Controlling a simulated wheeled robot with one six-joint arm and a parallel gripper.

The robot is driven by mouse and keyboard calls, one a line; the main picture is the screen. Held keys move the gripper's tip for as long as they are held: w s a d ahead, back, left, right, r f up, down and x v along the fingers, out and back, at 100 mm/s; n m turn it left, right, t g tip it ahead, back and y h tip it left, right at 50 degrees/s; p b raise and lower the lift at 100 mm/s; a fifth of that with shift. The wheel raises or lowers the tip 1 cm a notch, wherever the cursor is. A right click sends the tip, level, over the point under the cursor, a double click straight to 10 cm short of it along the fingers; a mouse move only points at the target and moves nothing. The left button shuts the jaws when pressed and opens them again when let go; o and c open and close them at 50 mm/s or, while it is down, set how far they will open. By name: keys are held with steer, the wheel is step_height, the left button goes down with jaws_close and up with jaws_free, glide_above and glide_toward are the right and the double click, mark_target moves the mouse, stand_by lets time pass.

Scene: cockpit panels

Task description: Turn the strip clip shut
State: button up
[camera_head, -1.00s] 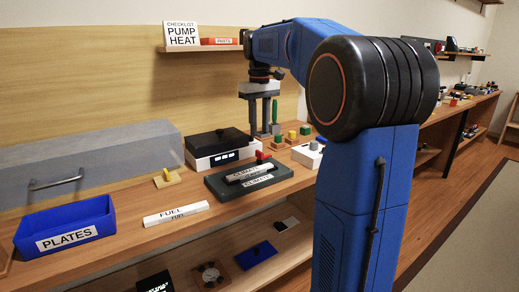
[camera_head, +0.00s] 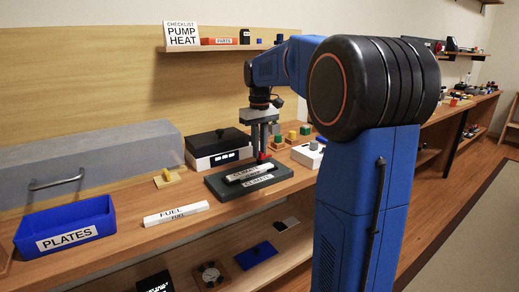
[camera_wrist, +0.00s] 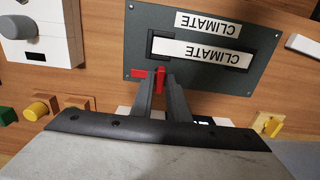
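The grey-green CLIMATE panel (camera_head: 225,186) lies on the bench with a white CLIMATE strip seated in a dark holder; the strip (camera_wrist: 200,53) also shows in the wrist view. The red strip clip (camera_wrist: 160,77) is by one end of the strip, and a bit of its red shows in the head view (camera_head: 262,157). My gripper (camera_wrist: 161,76) is lowered over the clip, with its two fingers on either side of the clip's upright part. The fingers look apart. Whether they touch the clip is hard to tell, and they partly hide it.
A white box with a black top (camera_head: 218,146) stands behind the panel. A white FUEL strip (camera_head: 176,213) and a blue PLATES bin (camera_head: 65,230) are to the left. Small colored blocks (camera_head: 292,136) and a white switch box (camera_head: 308,155) sit to the right.

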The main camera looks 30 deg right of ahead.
jaws_close()
steer(key=shift+m, duration=0.3)
steer(key=m, duration=0.3)
steer(key=shift+m, duration=0.3)
steer(key=m, duration=0.4)
steer(key=shift+m, duration=0.3)
steer(key=m, duration=0.4)
steer(key=shift+m, duration=2.5)
